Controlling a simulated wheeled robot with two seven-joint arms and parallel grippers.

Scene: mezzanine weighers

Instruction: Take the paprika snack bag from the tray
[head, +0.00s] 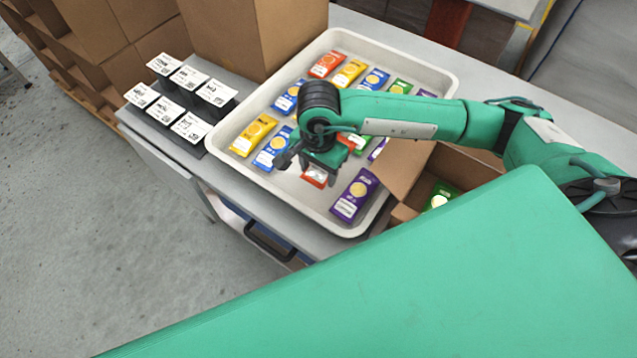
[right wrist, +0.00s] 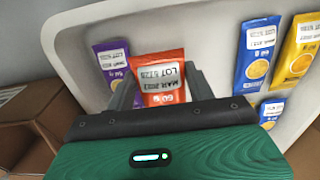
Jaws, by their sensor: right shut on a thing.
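The white tray (head: 322,218) on the grey table holds snack bags of several colours. My right gripper (head: 318,170) is over the tray's near part, pointing down. It is shut on a red-orange bag (head: 313,180), which I take as the paprika one; its flavour name is not readable. In the right wrist view the red bag (right wrist: 163,72) stands between the two fingers, its date and lot label showing. The gripper hides most of it in the head view. Another red-orange bag (head: 326,64) lies at the tray's far end. My left gripper is out of view.
A purple bag (head: 354,196) lies right of the gripper; blue (head: 272,150) and yellow (head: 252,134) bags lie left. An open carton (head: 405,172) with a green bag inside stands right of the tray. Label cards (head: 189,126) and a tall carton (head: 250,35) stand left and behind.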

